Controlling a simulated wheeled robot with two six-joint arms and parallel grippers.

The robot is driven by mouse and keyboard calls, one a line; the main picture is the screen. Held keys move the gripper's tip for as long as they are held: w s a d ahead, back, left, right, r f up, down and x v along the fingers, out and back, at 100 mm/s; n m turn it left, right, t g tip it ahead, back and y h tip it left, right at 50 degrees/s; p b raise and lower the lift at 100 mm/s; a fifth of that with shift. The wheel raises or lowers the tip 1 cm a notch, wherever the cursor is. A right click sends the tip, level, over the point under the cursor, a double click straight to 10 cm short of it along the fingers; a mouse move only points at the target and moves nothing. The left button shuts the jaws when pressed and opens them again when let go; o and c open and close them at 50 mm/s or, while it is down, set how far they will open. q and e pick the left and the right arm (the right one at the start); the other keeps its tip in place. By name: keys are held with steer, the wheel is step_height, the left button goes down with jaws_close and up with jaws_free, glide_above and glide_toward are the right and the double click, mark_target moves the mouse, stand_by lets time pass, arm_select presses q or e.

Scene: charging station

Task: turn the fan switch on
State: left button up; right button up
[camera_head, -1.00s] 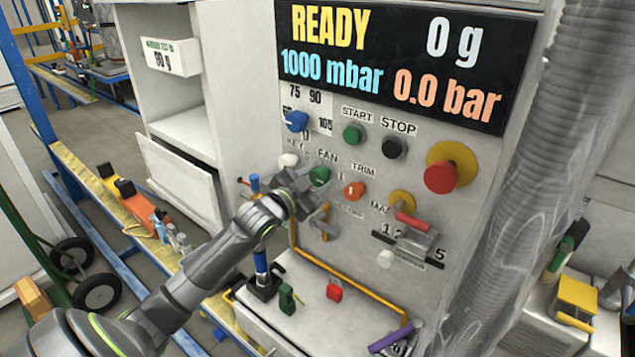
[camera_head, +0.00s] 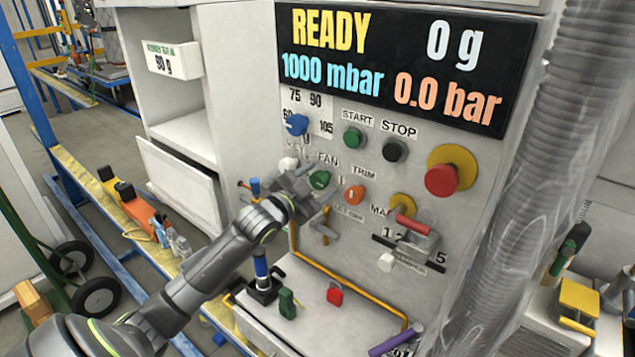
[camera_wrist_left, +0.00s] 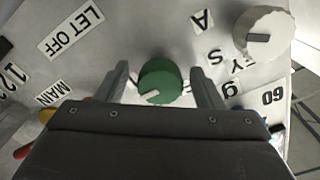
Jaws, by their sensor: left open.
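The fan switch (camera_head: 319,179) is a green round knob under the FAN label on the grey control panel (camera_head: 470,215). In the left wrist view the green knob (camera_wrist_left: 160,81) has a pale pointer mark at its lower left. My left gripper (camera_head: 305,188) is at the panel just beside the knob. In the left wrist view its two open fingers (camera_wrist_left: 168,88) stand on either side of the knob, with small gaps visible. Part of the FAN label is hidden there. My right gripper is not in view.
Close by are the white key knob (camera_head: 288,163), the orange trim knob (camera_head: 354,193) and the blue knob (camera_head: 296,123). A red-handled lever (camera_head: 411,224) is at the lower right. A ledge below holds a blue post (camera_head: 261,262) and a red padlock (camera_head: 334,295).

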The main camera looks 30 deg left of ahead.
arm_select(q)
steer(key=shift+s, duration=0.55)
steer(key=s+a+p, duration=0.1)
steer(key=s+p, duration=0.1)
steer(key=s, duration=1.4)
steer(key=shift+s+a, duration=0.15)
